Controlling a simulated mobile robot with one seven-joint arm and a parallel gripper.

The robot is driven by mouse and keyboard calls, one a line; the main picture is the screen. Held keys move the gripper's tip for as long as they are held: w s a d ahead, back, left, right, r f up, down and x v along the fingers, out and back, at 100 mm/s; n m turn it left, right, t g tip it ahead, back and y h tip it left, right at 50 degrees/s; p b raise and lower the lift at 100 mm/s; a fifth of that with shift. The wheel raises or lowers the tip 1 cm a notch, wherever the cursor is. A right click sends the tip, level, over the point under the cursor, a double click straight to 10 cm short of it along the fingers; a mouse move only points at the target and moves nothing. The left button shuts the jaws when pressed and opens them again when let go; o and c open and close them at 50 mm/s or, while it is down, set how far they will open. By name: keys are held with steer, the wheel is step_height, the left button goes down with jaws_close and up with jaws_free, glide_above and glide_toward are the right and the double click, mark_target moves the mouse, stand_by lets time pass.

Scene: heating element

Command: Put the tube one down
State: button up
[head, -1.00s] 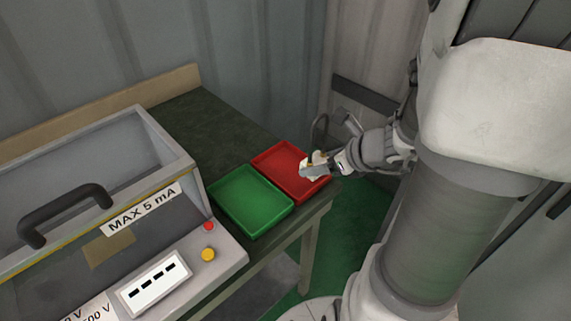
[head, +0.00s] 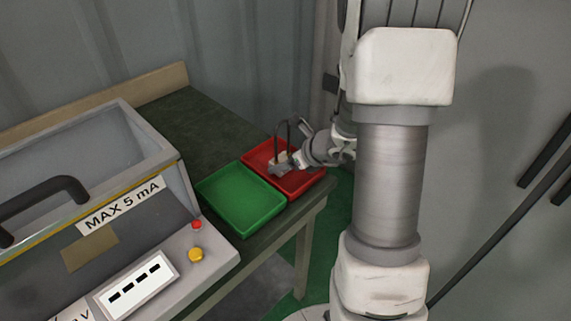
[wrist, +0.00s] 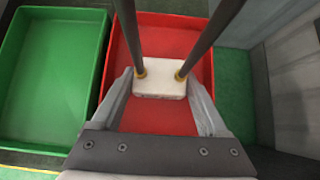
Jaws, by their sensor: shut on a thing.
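Tube one is a dark U-shaped tube (head: 290,127) rising from a white block (head: 281,157). My gripper (head: 281,168) is shut on the white block, over the red tray (head: 311,187). In the wrist view the white block (wrist: 160,84) sits between the two fingers of my gripper (wrist: 161,80), with two dark tube legs in brass-coloured collars rising from it. The red tray (wrist: 160,45) lies beneath it. I cannot tell whether the block touches the tray floor.
A green tray (head: 240,198) lies left of the red one on the dark green table (head: 205,125). A grey device (head: 140,235) with a handle, a red button and a yellow knob stands at the left. The table edge runs close in front of the trays.

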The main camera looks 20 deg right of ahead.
steer(key=shift+f+b, duration=0.2)
steer(key=shift+b, duration=0.1)
steer(key=o, duration=1.4)
steer(key=shift+r, duration=0.15)
steer(key=shift+r+p, duration=0.2)
steer(key=shift+p, duration=0.25)
steer(key=p+v, duration=0.3)
steer(key=v, duration=0.9)
steer(key=shift+p, duration=0.3)
